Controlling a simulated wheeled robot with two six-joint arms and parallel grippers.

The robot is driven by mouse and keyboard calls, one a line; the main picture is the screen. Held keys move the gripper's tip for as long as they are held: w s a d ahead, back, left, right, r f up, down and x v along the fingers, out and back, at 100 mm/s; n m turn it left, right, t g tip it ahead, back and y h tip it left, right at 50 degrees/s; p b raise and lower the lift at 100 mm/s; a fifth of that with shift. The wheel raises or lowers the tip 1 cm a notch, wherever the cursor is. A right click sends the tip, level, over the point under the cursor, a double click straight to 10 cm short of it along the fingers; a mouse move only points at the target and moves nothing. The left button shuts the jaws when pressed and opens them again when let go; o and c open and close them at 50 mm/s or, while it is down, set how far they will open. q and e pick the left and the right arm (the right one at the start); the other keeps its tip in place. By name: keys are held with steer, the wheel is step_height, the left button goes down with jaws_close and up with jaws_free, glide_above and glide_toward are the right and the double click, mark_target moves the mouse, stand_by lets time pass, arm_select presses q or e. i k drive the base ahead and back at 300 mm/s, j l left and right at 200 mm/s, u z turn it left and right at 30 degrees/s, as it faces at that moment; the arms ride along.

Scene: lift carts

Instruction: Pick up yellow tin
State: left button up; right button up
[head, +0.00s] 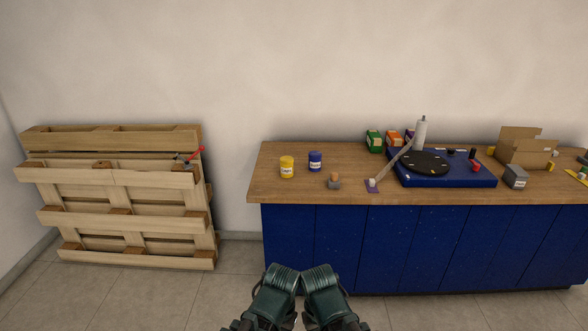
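The yellow tin (287,167) stands upright on the wooden top of a blue workbench (265,196), near its left end. A blue tin (315,161) stands just right of it, with a small gap between them. Two dark green parts of my arms show side by side at the bottom middle, well below and in front of the bench. My gripper fingers cannot be made out in this view, and nothing touches the yellow tin.
Further right are a blue turntable unit (450,181), small boxes (374,141) and a cardboard box (524,150). A wooden pallet (120,178) leans on the wall at left. Floor before the bench is clear.

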mark_target(287, 162)
steer(key=i+j+z, duration=0.1)
steer(key=i, duration=0.35)
steer(key=i+j+z, duration=0.1)
steer(key=i, duration=0.4)
steer(key=i+j+z, duration=0.1)
steer(key=i, duration=0.35)
steer(key=i+j+z, duration=0.15)
steer(key=i+j, duration=0.2)
steer(key=i+j+z, duration=0.1)
steer(key=i+j, duration=0.15)
steer(key=i, duration=0.3)
